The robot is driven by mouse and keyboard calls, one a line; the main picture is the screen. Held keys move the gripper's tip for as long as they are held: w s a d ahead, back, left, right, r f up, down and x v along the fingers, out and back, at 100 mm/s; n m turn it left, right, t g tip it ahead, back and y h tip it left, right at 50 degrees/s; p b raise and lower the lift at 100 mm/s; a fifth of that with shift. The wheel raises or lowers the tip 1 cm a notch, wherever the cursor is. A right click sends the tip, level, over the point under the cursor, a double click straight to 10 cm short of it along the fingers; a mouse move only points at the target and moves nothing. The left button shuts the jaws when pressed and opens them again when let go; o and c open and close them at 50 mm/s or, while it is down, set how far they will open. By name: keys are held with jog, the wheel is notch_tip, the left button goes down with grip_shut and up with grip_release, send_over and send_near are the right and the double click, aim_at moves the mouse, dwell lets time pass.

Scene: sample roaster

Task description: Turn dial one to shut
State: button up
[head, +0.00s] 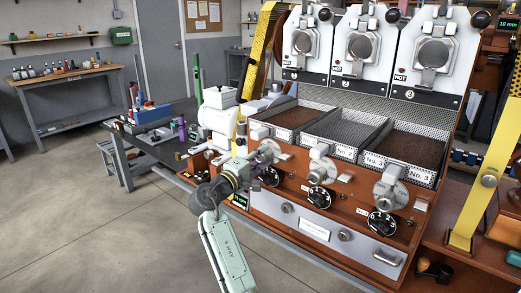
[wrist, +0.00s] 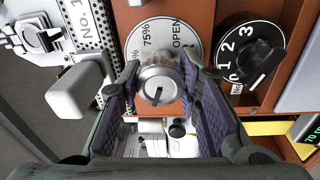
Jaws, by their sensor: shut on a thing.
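Dial one is a round white plate (wrist: 152,32) marked "75%" and "OPEN", with a silver round knob (wrist: 158,72) that has a dark pointer line. In the wrist view it sits beside the "No. 1" label (wrist: 88,28). My gripper (wrist: 160,84) has its two purple-padded fingers closed on opposite sides of the knob. The knob hides part of the scale, and no "shut" mark can be read. In the head view my gripper (head: 248,164) is at the leftmost dial of the roaster's front and largely covers it.
A black numbered dial (wrist: 248,55) is close to the right finger in the wrist view. A white lever handle (wrist: 80,92) stands to the left. The head view shows similar dials (head: 322,170) to the right and a dark bench (head: 150,140) to the left. The floor in front is clear.

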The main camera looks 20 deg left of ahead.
jog(key=n+p, duration=0.2)
jog(key=n, duration=0.2)
jog(key=shift+r+n+y+p, duration=0.1)
jog(key=shift+n+y+p, duration=0.2)
jog(key=shift+n, duration=0.1)
jog(key=n, duration=0.5)
jog(key=shift+g, duration=0.3)
jog(key=shift+n, duration=0.3)
jog(key=o, duration=1.2)
jog(key=shift+c, duration=0.2)
jog(key=v, duration=1.2)
